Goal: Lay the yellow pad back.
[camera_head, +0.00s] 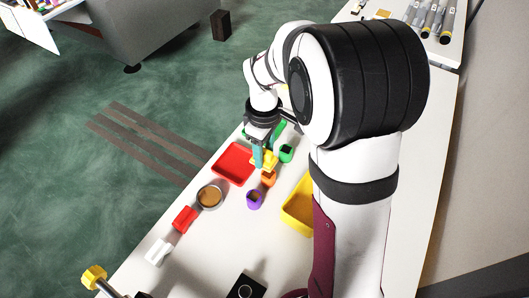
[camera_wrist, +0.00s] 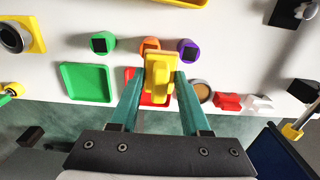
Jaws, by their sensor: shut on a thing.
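The yellow pad (camera_wrist: 158,80) is between the two teal fingers of my gripper (camera_wrist: 161,72) in the wrist view, and the fingers are shut on it. It looks like a small yellow block with a raised part. In the head view, the yellow pad (camera_head: 268,161) shows at the tips of my gripper (camera_head: 260,160), between the red tray and the row of cups. The orange cup (camera_head: 268,179) is close to it and partly covered by it in the wrist view. I cannot tell whether the pad touches anything below.
A red tray (camera_head: 233,164), a green tray (camera_wrist: 86,82) and a yellow tray (camera_head: 296,209) lie around. A green cup (camera_head: 286,153) and a purple cup (camera_head: 254,199) flank the orange one. A round dish (camera_head: 210,196), red block (camera_head: 184,218) and white block (camera_head: 158,251) stand along the table's edge.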

